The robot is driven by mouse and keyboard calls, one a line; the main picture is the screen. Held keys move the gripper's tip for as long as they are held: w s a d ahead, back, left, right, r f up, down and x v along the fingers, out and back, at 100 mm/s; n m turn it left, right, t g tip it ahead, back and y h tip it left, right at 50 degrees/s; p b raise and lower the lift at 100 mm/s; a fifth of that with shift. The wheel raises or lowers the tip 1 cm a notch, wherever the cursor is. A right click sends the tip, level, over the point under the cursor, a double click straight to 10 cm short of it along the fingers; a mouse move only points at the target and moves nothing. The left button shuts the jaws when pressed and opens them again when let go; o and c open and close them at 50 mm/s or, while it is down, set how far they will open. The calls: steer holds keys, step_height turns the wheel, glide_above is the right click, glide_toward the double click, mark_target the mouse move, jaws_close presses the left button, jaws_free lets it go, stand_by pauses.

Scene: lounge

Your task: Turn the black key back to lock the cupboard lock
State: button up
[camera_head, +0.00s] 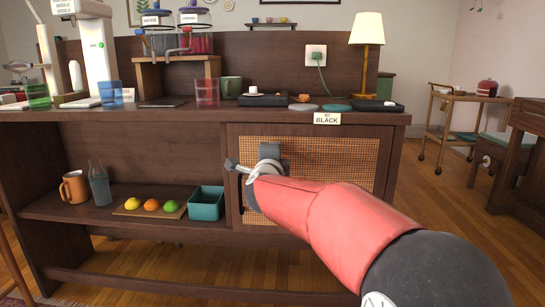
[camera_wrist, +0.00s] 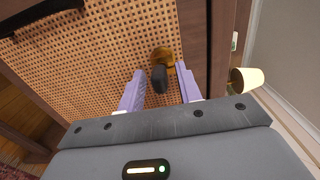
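The cupboard door (camera_head: 335,165) has a woven cane panel in a dark wood frame and looks closed. In the wrist view, a brass lock (camera_wrist: 168,56) sits on the cane side of the door, near the frame. The black key (camera_wrist: 158,78) is at the lock. My gripper (camera_wrist: 159,70) is open, with one pale purple finger on each side of the key and a visible gap to each. In the head view, my gripper (camera_head: 262,170) is in front of the door's upper left part, and the lock and key are hidden behind it.
A card reading "BLACK" (camera_head: 327,118) is on the counter edge above the door. The counter (camera_head: 160,117) holds cups, dispensers and a lamp (camera_head: 367,30). The open shelf at left holds an orange mug (camera_head: 74,187), a bottle, fruit and a teal bin (camera_head: 206,203).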

steer(key=shift+c, duration=0.2)
steer(key=shift+f, duration=0.1)
jaws_close()
steer(key=shift+f+n+p, duration=0.1)
steer(key=shift+n+p, duration=1)
steer(key=shift+n, duration=0.2)
steer(key=shift+f, duration=0.15)
steer(key=shift+n, duration=0.3)
